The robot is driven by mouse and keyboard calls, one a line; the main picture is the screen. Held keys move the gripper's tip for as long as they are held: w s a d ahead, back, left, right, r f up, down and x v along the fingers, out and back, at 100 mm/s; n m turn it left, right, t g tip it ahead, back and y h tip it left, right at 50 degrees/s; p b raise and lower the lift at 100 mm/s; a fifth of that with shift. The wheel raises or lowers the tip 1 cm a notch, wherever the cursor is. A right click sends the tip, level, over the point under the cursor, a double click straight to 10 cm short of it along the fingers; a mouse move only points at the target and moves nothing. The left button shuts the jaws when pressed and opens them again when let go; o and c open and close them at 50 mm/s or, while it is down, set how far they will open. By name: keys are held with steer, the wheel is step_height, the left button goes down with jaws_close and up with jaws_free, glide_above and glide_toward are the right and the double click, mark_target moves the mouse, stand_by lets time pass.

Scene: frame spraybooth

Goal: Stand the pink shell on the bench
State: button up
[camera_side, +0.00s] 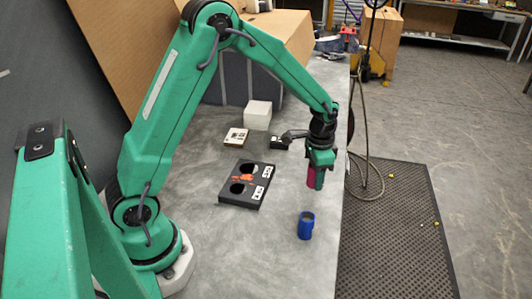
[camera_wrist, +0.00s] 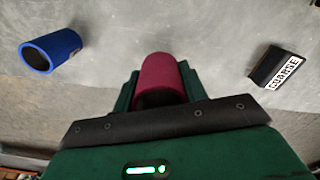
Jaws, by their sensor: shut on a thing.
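The pink shell (camera_side: 311,176) is a dark pink, hollow cylinder held in my gripper (camera_side: 318,172). In the side view it hangs upright below the wrist, above the bench (camera_side: 290,270), behind the blue shell. In the wrist view the pink shell (camera_wrist: 162,78) sits between the green jaws of my gripper (camera_wrist: 160,88), which are shut on it. Part of it is hidden by the jaws. How far its lower end is from the bench is hard to tell.
A blue shell (camera_side: 306,226) stands on the bench in front of my gripper. A black block with two round holes (camera_side: 232,200) lies to the left. A small black labelled block (camera_side: 279,143), a flat pale box (camera_side: 236,137) and a white cube (camera_side: 258,115) are farther back. The front bench is clear.

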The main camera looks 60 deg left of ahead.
mark_target(312, 194)
steer(key=shift+w+a+f, duration=0.2)
steer(key=shift+a+f, duration=0.05)
steer(key=shift+a, duration=0.15)
steer(key=shift+f, duration=2)
steer(key=shift+f, duration=0.1)
steer(key=o, duration=1)
step_height(312, 194, up, 12)
steer(key=shift+f, duration=0.1)
steer(key=shift+r, duration=0.2)
